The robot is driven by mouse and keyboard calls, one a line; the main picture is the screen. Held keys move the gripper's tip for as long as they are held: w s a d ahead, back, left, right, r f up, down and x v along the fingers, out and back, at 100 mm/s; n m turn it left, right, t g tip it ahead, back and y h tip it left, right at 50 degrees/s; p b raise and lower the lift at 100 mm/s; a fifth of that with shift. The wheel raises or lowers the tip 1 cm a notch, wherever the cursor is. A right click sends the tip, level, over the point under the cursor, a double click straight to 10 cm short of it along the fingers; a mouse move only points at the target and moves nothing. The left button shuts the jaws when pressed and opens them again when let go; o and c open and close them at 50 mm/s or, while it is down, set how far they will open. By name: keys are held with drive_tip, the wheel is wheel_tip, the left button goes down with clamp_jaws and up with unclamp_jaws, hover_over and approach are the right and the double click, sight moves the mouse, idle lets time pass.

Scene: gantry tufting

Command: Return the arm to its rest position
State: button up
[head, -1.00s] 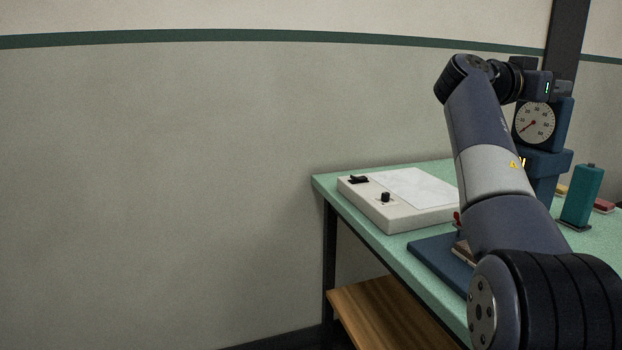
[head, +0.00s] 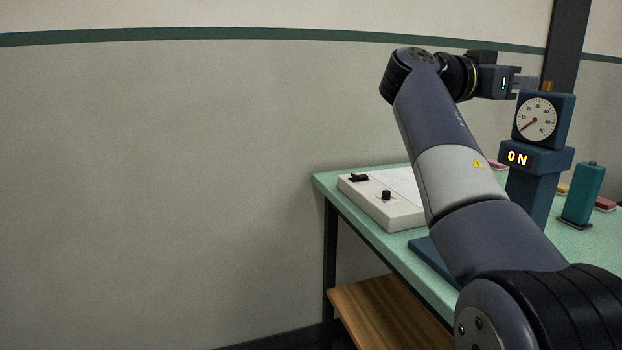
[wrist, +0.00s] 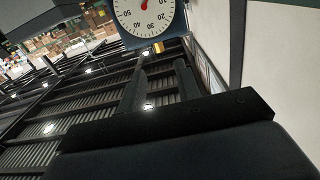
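My arm is raised over the table with its elbow high, and my gripper (head: 528,83) points to the right in the head view, just above and left of the dial gauge. In the wrist view my gripper's two dark fingers (wrist: 162,82) stand apart with nothing between them. The gripper is up in the air and touches nothing that I can see.
A teal block (head: 583,195) and a white control box (head: 388,208) are on the green table (head: 330,182).

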sight(549, 82)
drive_tip(key=x, duration=1)
drive_tip(key=shift+s, duration=0.1)
drive_tip(key=shift+f+n+t+y+b, duration=0.15)
drive_tip(key=shift+n+t+y+b, duration=0.15)
drive_tip(key=shift+n+t, duration=0.3)
drive_tip(key=shift+s+a+t, duration=0.1)
drive_tip(key=shift+a+t, duration=0.05)
drive_tip(key=shift+t, duration=0.35)
drive_tip(key=n+t+y, duration=0.2)
drive_tip(key=shift+r+t, duration=0.2)
drive_tip(key=shift+t, duration=0.2)
drive_tip(key=n+t+y+p, duration=0.2)
drive_tip(key=shift+r+n+t+y, duration=0.2)
drive_tip(key=shift+n+t+y, duration=0.1)
drive_tip(key=shift+n+t, duration=0.1)
drive_tip(key=shift+w+n+t+y+p, duration=0.2)
drive_tip(key=shift+n+t+y+p, duration=0.25)
drive_tip(key=shift+p, duration=0.5)
drive_tip(key=shift+n+t+y+p, duration=0.25)
drive_tip(key=shift+y+p, duration=0.1)
drive_tip(key=shift+p, duration=0.9)
drive_tip(key=p, duration=0.3)
drive_tip(key=n+y+p, duration=0.1)
drive_tip(key=p, duration=0.3)
drive_tip(key=shift+w+d+t, duration=0.25)
drive_tip(key=shift+t, duration=0.15)
